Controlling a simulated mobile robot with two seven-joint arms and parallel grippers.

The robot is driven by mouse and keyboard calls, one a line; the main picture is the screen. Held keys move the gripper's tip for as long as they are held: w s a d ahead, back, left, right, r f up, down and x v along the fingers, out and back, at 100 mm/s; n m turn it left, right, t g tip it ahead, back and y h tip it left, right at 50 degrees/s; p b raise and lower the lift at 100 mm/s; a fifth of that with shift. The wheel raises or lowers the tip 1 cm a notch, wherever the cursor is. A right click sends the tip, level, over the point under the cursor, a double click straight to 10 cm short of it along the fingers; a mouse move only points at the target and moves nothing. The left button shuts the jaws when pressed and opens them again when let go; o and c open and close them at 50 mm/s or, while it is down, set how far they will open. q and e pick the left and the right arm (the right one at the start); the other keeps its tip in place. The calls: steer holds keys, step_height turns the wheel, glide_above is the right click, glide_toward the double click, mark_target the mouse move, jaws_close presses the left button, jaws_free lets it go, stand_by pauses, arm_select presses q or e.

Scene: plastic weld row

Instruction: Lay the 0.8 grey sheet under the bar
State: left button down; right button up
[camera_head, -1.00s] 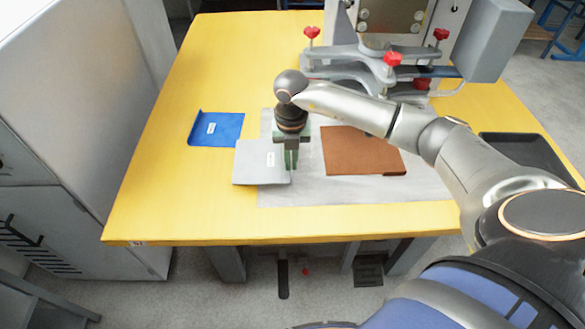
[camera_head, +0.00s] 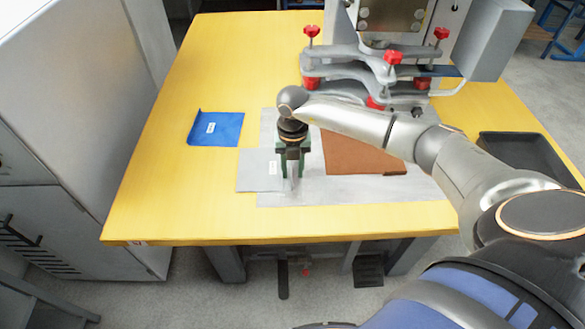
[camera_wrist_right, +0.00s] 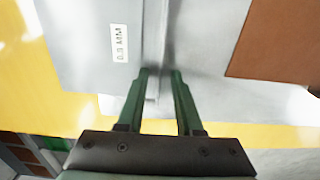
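The 0.8 grey sheet (camera_head: 255,172), a flat light-grey square with a white label, lies at the left of the pale mat. Its label also shows in the wrist view (camera_wrist_right: 119,42). My right gripper (camera_head: 294,182) is pointed down at the sheet's right edge. In the wrist view its green fingers (camera_wrist_right: 163,74) stand apart, with a narrow upright strip along that edge between or just below the tips. Contact cannot be made out. The bar (camera_head: 350,72) belongs to the grey clamp with red knobs at the back. My left gripper is not in view.
A brown sheet (camera_head: 360,155) lies right of the gripper on the pale mat (camera_head: 340,190). A blue sheet (camera_head: 217,130) lies at the left. A black tray (camera_head: 525,150) stands at the right. The yellow table (camera_head: 190,205) is clear at front left.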

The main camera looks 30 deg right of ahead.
steer(key=shift+r, duration=0.6)
step_height(320, 180, up, 11)
steer(key=shift+p, duration=0.4)
